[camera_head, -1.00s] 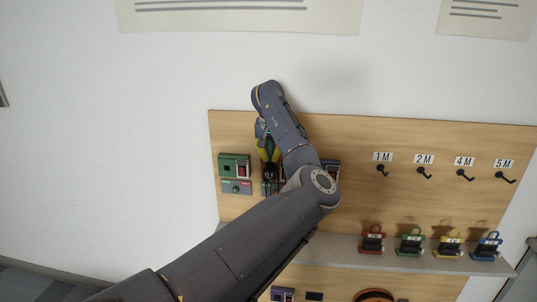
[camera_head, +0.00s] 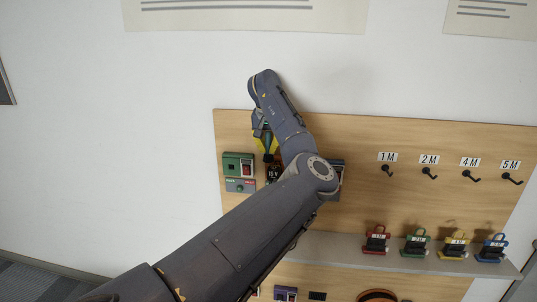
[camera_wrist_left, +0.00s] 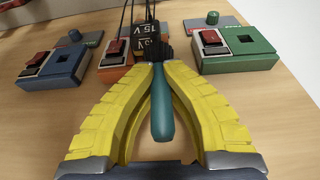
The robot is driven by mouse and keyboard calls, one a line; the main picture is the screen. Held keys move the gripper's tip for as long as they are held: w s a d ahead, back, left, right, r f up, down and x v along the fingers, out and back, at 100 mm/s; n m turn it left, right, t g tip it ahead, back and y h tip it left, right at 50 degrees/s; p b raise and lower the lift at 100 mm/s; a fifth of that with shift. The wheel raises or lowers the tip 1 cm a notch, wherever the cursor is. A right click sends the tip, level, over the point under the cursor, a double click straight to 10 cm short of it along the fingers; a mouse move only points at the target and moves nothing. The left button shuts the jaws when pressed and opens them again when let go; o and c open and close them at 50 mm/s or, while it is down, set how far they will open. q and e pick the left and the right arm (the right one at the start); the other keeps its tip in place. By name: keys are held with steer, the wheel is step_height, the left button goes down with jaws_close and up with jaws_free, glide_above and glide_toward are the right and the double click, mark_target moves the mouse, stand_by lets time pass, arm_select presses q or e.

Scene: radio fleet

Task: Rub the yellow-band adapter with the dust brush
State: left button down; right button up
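My left gripper (camera_head: 267,150) has yellow fingers, pointing down in front of the wooden board in the head view. In the left wrist view its fingertips (camera_wrist_left: 156,66) close around the teal handle of the dust brush (camera_wrist_left: 161,110). My right gripper is not in view.
A green switch box (camera_wrist_left: 238,50), an orange one (camera_wrist_left: 115,74) and a blue one (camera_wrist_left: 52,72) surround the adapter. Labelled hooks (camera_head: 430,174) and several coloured clip-like items stand right, above and on a grey shelf (camera_head: 340,252). My forearm hides part of the board.

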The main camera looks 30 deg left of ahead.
mark_target(267, 132)
arm_select(q)
steer(key=shift+r, duration=2.55)
steer(key=shift+m, duration=0.3)
steer(key=shift+s+a+m, duration=0.1)
steer(key=shift+a+m, duration=0.05)
steer(key=shift+m, duration=0.15)
steer(key=s+a+r, duration=0.2)
steer(key=s+a, duration=0.1)
steer(key=s, duration=0.5)
steer(key=s+a+r, duration=0.2)
steer(key=s+a, duration=0.2)
steer(key=s, duration=0.4)
steer(key=s+a+r, duration=0.2)
steer(key=s+a, duration=0.1)
steer(key=s, duration=0.5)
steer(key=s+d+f+n, duration=0.1)
steer(key=s+d, duration=0.3)
steer(key=s, duration=0.7)
steer(key=s+d+f+n, duration=0.1)
steer(key=s+d+n, duration=0.2)
steer(key=s, duration=0.9)
steer(key=shift+s+d+f+g+y, duration=0.2)
steer(key=shift+s+d+g+y, duration=0.1)
steer(key=shift+d, duration=0.55)
